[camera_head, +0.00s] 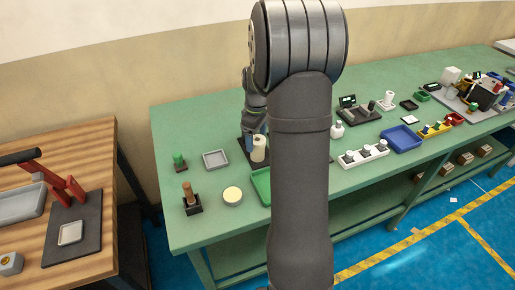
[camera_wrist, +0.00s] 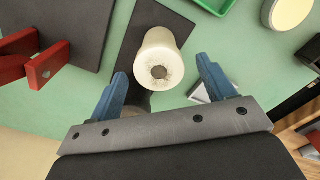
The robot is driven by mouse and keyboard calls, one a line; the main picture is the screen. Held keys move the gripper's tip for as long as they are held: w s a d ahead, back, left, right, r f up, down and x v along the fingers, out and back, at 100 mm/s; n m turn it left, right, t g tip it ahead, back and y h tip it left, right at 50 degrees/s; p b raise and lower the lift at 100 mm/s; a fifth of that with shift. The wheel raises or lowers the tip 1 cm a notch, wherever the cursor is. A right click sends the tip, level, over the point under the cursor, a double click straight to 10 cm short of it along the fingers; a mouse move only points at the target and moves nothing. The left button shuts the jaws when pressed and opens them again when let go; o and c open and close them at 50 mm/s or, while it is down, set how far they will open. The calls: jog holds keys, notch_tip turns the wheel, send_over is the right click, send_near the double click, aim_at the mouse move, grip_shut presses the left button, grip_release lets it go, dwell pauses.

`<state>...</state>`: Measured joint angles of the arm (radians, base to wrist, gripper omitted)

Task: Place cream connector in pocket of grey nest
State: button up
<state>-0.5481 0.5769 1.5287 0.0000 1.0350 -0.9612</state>
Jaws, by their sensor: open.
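A cream hollow cylinder (camera_wrist: 158,60), the likely cream connector, stands upright on a dark grey plate (camera_wrist: 172,18). It also shows in the head view (camera_head: 259,149). My gripper (camera_wrist: 162,70) is open above it, with its two blue fingers on either side of the cylinder and visible gaps between. In the head view my gripper (camera_head: 257,134) is partly hidden by my arm. A small grey square tray (camera_head: 215,159) with a raised rim, possibly the grey nest, lies left of the plate; in the wrist view (camera_wrist: 200,95) it is partly behind a finger. Its pocket looks empty in the head view.
A cream disc (camera_head: 232,196), a green tray (camera_head: 262,186), a dark block with a wooden peg (camera_head: 188,196) and a green-topped piece (camera_head: 179,161) stand nearby. A red lever fixture (camera_wrist: 38,62) is at left in the wrist view. My arm hides the table's middle.

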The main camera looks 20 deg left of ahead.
notch_tip(320, 180, down, 5)
jog(key=shift+d+r, duration=0.1)
jog(key=c, duration=1.2)
jog(key=shift+r, duration=0.2)
